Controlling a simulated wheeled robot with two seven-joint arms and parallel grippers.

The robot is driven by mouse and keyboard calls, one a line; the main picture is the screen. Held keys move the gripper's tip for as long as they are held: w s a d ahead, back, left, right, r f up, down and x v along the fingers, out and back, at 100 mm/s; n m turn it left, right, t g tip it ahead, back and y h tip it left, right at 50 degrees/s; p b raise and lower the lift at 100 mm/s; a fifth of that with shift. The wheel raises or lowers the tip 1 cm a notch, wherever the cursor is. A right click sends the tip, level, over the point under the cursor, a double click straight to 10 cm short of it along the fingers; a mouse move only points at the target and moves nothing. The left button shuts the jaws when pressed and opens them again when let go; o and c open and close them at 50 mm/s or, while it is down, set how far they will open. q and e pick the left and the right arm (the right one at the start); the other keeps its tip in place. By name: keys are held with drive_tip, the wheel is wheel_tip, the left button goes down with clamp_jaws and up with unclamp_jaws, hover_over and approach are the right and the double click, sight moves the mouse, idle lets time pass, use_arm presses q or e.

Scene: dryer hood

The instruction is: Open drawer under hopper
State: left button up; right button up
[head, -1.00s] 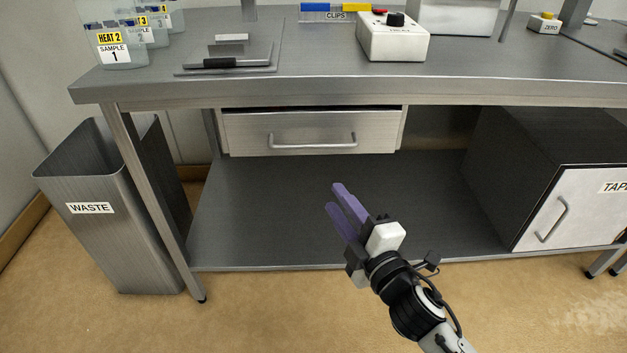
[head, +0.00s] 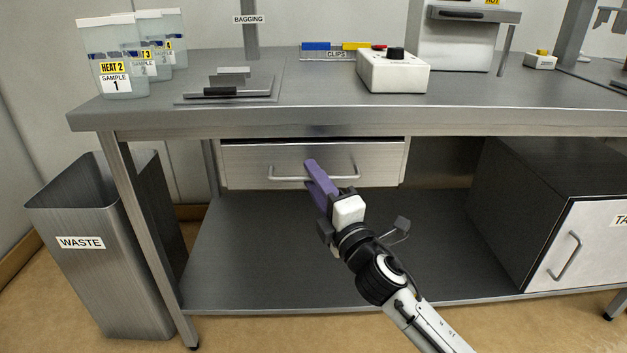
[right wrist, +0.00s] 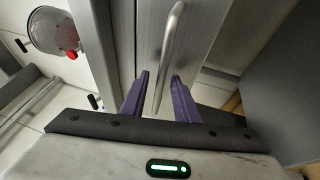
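A metal drawer (head: 240,165) with a long bar handle (head: 285,179) hangs under the bench top. A thin dark gap shows along its top edge. My right gripper (head: 311,173), with purple fingers, is at the handle in the head view and covers part of it. In the right wrist view the fingers (right wrist: 160,95) are apart, and the bar handle (right wrist: 170,50) runs through the space between them. I cannot tell whether either finger touches the bar. My left gripper is not in view. No hopper is clearly recognisable.
The bench top (head: 330,115) overhangs the drawer closely. A lower shelf (head: 260,250) below it is clear. A dark cabinet (head: 520,210) stands on the right, a waste bin (head: 95,270) on the left.

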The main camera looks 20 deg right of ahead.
drive_tip(key=shift+w, duration=0.3)
clamp_jaws()
drive_tip(key=shift+a, duration=0.1)
